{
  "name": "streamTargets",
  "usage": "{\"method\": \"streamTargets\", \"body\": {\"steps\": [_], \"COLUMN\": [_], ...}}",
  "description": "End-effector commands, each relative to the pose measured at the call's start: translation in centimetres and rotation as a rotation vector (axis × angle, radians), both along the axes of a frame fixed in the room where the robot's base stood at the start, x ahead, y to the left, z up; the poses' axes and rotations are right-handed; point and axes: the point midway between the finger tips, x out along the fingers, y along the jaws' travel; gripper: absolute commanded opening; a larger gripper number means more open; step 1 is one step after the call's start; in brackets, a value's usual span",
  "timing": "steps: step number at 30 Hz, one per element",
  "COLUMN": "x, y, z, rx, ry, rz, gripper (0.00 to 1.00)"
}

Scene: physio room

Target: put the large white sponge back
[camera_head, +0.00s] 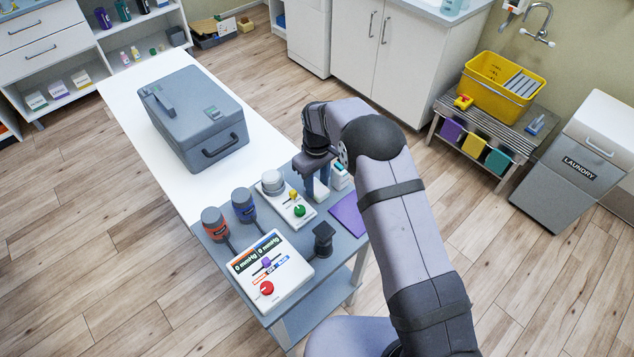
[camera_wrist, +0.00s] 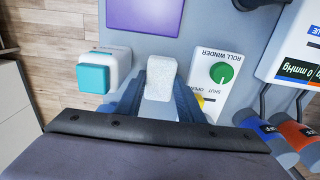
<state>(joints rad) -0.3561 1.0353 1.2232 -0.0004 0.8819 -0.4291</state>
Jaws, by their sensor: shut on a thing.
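The white sponge (camera_wrist: 161,78) is a small pale block between the two blue fingers of my gripper (camera_wrist: 160,92) in the wrist view. The fingers are shut on its sides. In the head view my gripper (camera_head: 317,190) points down over the grey end of the table, between the roll winder (camera_head: 287,202) and a purple pad (camera_head: 350,214). My gripper mostly hides the sponge there. I cannot tell whether the sponge touches the tabletop.
A white block with a teal top (camera_wrist: 95,78) stands close beside my gripper. The roll winder (camera_wrist: 221,75) is close on the other side. Cuff bulbs (camera_head: 243,205), a pressure panel (camera_head: 270,270) and a grey case (camera_head: 193,118) occupy the table. A yellow bin (camera_head: 500,85) stands at right.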

Motion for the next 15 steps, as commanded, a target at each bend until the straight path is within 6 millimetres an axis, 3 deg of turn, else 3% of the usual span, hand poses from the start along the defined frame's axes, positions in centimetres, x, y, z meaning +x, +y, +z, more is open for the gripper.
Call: {"method": "streamTargets", "body": {"steps": [3,4,5,15], "x": [0.00,0.00,0.01,0.01], "y": [0.00,0.00,0.01,0.00], "z": [-0.35,-0.34,-0.26,-0.08], "rx": [0.000,0.000,0.000,0.000], "ry": [0.000,0.000,0.000,0.000], "rz": [0.000,0.000,0.000,0.000], "gripper": [0.16,0.37,0.42,0.42]}}
